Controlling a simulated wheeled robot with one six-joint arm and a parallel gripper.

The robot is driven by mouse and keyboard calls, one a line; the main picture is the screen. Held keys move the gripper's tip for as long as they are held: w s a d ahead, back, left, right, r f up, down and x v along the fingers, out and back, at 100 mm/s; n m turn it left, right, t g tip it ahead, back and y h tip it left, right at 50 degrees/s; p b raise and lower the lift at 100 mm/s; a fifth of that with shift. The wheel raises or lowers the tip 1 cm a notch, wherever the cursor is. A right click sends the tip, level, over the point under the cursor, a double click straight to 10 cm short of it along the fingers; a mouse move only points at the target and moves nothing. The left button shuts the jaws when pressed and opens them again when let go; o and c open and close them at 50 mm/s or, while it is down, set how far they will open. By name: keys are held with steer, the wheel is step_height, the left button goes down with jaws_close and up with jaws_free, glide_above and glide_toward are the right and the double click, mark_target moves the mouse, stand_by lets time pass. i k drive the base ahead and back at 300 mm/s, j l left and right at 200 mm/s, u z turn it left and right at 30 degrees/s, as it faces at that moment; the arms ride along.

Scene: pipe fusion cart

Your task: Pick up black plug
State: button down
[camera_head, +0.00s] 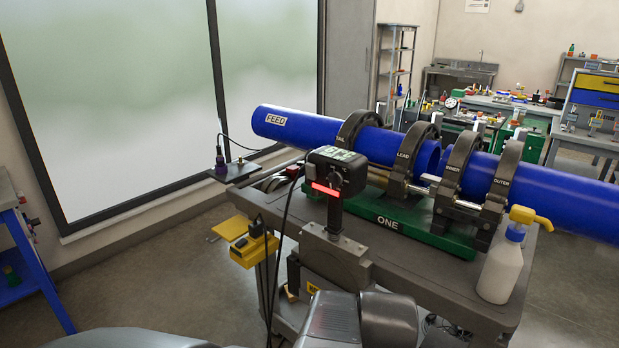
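A small dark upright piece with a thin black cable, which looks like the black plug (220,160), stands on a small dark shelf (238,174) at the left end of the cart. Its cable arcs up and then right toward the blue pipe. Another dark piece (256,228) sits on a yellow box (250,250) at the cart's left side; I cannot tell whether it is a plug. Grey links of my own arm show at the bottom middle. I see no gripper fingers, so whether they are open or shut is hidden.
The grey cart (420,278) bears a green clamp base (405,222) with two blue pipes (315,130) in dark ring clamps. A black display unit (337,172) with a hanging cable stands in front. A white pump bottle (501,268) stands at the right. A blue-framed table (30,262) is far left.

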mark_target(255, 230)
steer(key=u, duration=0.6)
steer(key=i+j, duration=0.25)
steer(key=i, duration=0.2)
steer(key=i+j, duration=0.2)
steer(key=i, duration=0.25)
steer(key=i+j, duration=0.25)
steer(key=i, duration=0.25)
steer(key=z, duration=0.05)
